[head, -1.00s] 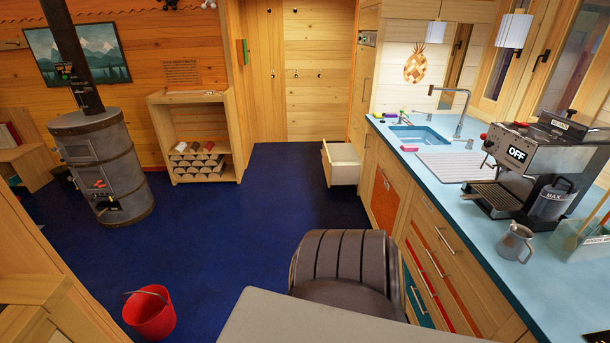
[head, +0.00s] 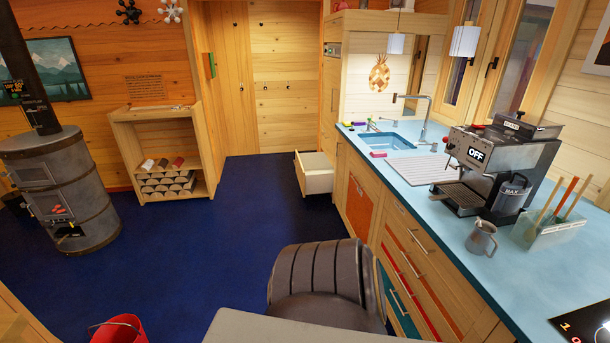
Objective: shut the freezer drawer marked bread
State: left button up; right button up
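One low drawer (head: 319,181) stands pulled out at the far end of the counter run, close to the floor. It is white inside with a wooden front facing left. I cannot read any label on it from here, so I cannot tell whether it is the one marked bread. Neither of my grippers shows in the head view.
A dark padded seat (head: 321,280) stands just ahead. A red bucket (head: 118,330) is on the floor at the lower left. A stove (head: 62,190) and a log shelf (head: 165,155) stand left. The counter (head: 440,215) runs along the right. Blue floor (head: 235,215) is clear between.

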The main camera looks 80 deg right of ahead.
aim_at(315, 172)
jog(key=z, duration=0.8)
jog(key=i+l+z, duration=0.15)
jog(key=z, duration=0.3)
jog(key=i+l+z, duration=0.25)
jog(key=z, duration=0.2)
jog(key=i+l+z, duration=0.15)
jog(key=i+z, duration=0.7)
jog(key=i, duration=0.3)
jog(key=i+j+z, duration=0.2)
jog(key=i, duration=0.25)
jog(key=i+j, duration=0.15)
jog(key=i, duration=0.3)
jog(key=i+j, duration=0.15)
jog(key=i, duration=0.35)
jog(key=i+j+z, duration=0.1)
jog(key=i, duration=0.35)
jog(key=i+j, duration=0.25)
jog(key=i, duration=0.2)
